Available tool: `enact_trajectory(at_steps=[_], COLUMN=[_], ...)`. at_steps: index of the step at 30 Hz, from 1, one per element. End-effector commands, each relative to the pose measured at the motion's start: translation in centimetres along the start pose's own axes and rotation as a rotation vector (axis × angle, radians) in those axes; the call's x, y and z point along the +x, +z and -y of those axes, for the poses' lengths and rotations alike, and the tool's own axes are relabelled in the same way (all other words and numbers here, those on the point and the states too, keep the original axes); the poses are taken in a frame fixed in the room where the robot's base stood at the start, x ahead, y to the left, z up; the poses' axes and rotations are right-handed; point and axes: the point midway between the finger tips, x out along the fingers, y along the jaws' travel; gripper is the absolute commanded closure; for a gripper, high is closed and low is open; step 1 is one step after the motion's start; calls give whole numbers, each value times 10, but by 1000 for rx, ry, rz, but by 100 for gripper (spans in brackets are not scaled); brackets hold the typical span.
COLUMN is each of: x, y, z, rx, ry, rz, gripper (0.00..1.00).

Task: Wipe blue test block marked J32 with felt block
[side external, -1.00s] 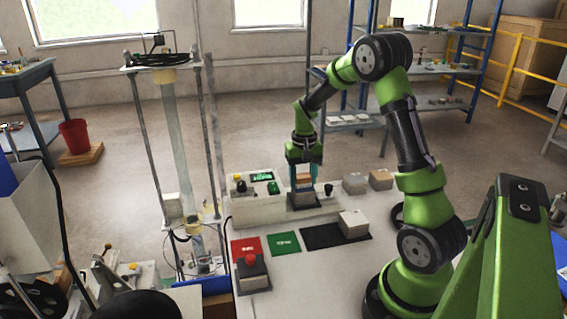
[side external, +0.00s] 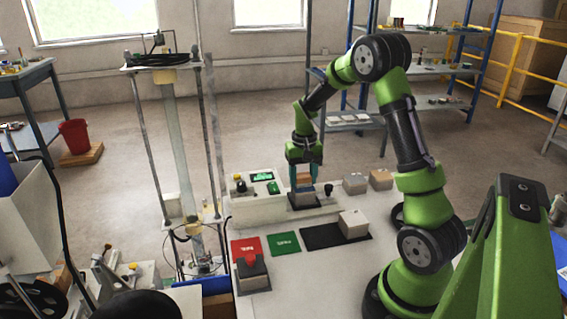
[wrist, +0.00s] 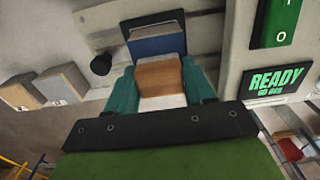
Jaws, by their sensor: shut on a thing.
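My gripper (side external: 303,182) points down over the black fixture at the back of the bench. In the wrist view its teal fingers (wrist: 163,88) are shut on a tan block with a pale near face, apparently the felt block (wrist: 160,76). A blue block (wrist: 156,42) lies just beyond the felt block in the black-edged fixture (wrist: 112,35). The two look close or touching; I cannot tell if they are in contact. The J32 marking cannot be read. In the side view the fingers and felt block hide most of the blue block.
A white control box (side external: 255,208) with a green READY display (wrist: 277,82) stands left of the fixture. A black knob (side external: 328,188) and two grey-tan blocks (side external: 355,183) are to the right. Red (side external: 245,247), green (side external: 285,243) and black (side external: 318,236) mats lie in front.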

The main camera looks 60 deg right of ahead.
Motion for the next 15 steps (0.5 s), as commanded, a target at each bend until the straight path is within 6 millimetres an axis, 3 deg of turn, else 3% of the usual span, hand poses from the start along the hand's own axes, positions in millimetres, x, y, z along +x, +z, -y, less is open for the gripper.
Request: enact_trajectory(at_steps=[7,15], x=[0,1], y=[25,0], z=[0,0], rx=[-1,0], ry=[0,1], rz=[4,3], gripper=[76,76])
